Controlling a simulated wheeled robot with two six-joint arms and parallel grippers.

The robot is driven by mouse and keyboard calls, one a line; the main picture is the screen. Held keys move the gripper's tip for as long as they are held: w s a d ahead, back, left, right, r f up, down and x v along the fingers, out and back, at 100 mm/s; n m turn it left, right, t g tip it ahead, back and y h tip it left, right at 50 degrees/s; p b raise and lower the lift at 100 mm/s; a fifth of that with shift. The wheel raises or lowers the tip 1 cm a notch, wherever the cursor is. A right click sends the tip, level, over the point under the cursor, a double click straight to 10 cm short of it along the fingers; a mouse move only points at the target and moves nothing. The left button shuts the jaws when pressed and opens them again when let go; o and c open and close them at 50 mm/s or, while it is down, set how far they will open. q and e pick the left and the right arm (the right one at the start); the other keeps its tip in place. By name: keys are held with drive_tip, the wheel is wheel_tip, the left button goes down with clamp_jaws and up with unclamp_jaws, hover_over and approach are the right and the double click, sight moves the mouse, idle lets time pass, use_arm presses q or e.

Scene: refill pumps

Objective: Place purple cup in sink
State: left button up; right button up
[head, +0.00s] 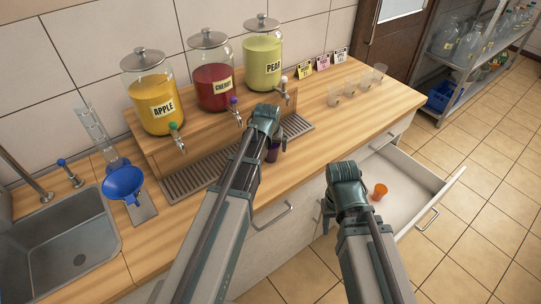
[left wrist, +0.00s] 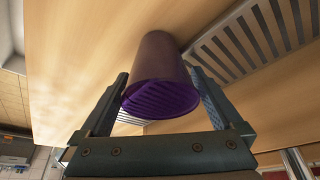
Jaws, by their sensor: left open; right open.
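The purple cup (head: 272,153) stands on the wooden counter in front of the drip grate, partly hidden by my left gripper (head: 270,136) in the head view. In the left wrist view the cup (left wrist: 160,65) is between the two spread fingers of my left gripper (left wrist: 162,105), which is open around it. I cannot tell whether a finger touches it. The sink (head: 50,240) is at the far left of the counter and looks empty. My right gripper (head: 345,190) is open by the drawer; its fingertips are hard to see.
Three dispensers, apple (head: 155,100), cherry (head: 214,85) and pear (head: 262,60), stand behind the drip grate (head: 190,182). A blue funnel (head: 123,182) is between sink and grate. An open drawer (head: 420,185) holds an orange cup (head: 379,191). Clear cups (head: 350,88) stand at the right.

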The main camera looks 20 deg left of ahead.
use_arm(q)
drive_tip(key=shift+r, duration=0.1)
drive_tip(key=c, duration=1.2)
use_arm(e)
drive_tip(key=shift+r, duration=0.1)
use_arm(q)
drive_tip(key=shift+r, duration=0.1)
use_arm(e)
drive_tip(key=shift+r, duration=0.1)
